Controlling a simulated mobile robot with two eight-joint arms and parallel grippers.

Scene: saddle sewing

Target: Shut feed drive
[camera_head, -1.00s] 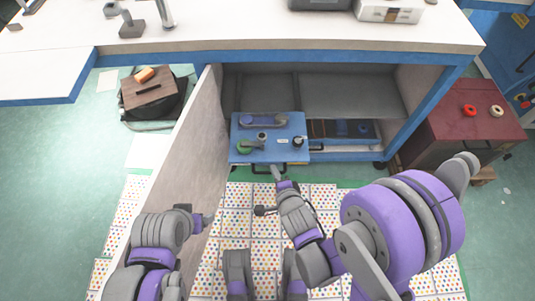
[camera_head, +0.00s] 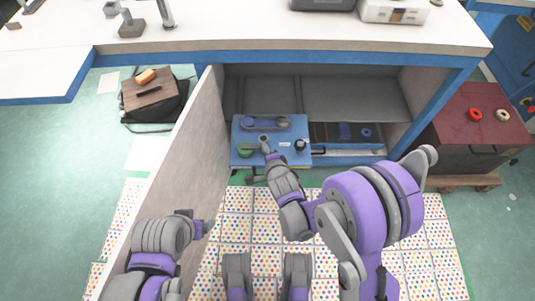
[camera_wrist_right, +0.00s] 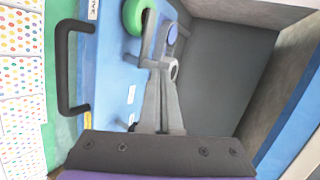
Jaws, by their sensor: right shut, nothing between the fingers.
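The feed drive is a blue slide-out unit (camera_head: 284,160) under the bench, standing forward of the cabinet's dark interior. It carries a green wheel (camera_head: 245,151), a purple-and-grey part at the back and small knobs. In the right wrist view its blue top (camera_wrist_right: 103,75) shows, with the green wheel (camera_wrist_right: 136,15) and a black bar handle (camera_wrist_right: 62,70) on its front edge. My right gripper (camera_head: 266,149) is shut and empty over the unit, beside the green wheel; I cannot tell if it touches. My left gripper (camera_head: 203,229) is low at the left, its jaws unclear.
A tall grey panel (camera_head: 185,160) stands left of the unit. A second tray (camera_head: 345,140) sits inside the cabinet at right. A dark red cabinet (camera_head: 475,125) with two spools is farther right. A bag with a board (camera_head: 155,92) lies left on the floor.

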